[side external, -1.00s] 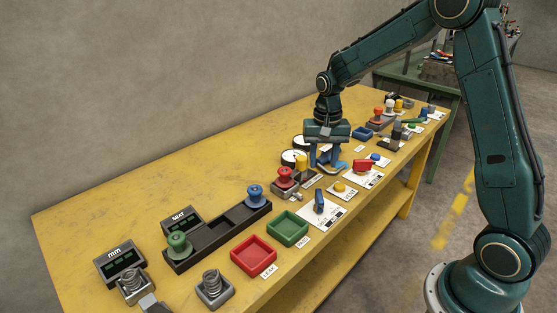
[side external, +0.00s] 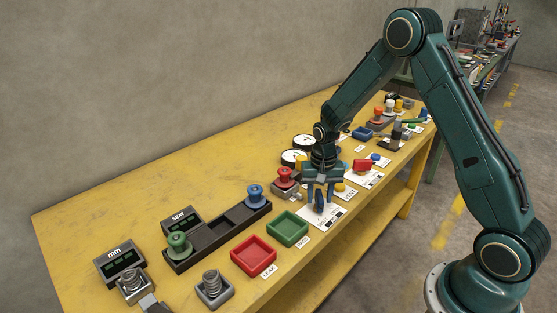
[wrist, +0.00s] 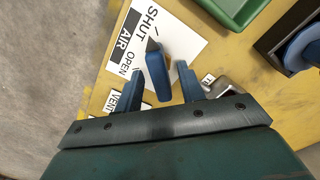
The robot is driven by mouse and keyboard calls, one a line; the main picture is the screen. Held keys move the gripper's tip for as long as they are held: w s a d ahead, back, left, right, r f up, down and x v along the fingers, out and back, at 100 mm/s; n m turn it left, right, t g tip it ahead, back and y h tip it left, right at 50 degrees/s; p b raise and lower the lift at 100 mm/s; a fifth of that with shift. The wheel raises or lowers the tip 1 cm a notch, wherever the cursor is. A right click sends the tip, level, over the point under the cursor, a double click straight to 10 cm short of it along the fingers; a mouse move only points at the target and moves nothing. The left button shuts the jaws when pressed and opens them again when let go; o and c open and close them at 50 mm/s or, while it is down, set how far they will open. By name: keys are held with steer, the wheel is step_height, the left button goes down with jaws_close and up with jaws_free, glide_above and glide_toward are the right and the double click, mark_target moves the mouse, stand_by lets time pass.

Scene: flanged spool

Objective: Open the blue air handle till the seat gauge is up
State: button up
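The blue air handle (side external: 319,203) stands on a white card at the bench's front edge. In the wrist view the handle (wrist: 158,75) lies between my two fingers, beside the printed words SHUT, AIR and OPEN. My gripper (side external: 320,193) is open above the card, one finger to each side of the handle, with gaps showing in the wrist view (wrist: 158,66). Whether the fingertips are down at handle level, I cannot tell.
A green tray (side external: 288,229) and a red tray (side external: 254,256) sit left of the card. A red spool (side external: 284,178) and round dials (side external: 293,158) stand behind my gripper. A red handle (side external: 362,165) and yellow button (side external: 340,187) are to the right.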

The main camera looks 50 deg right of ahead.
steer(key=shift+f, duration=0.15)
jaws_close()
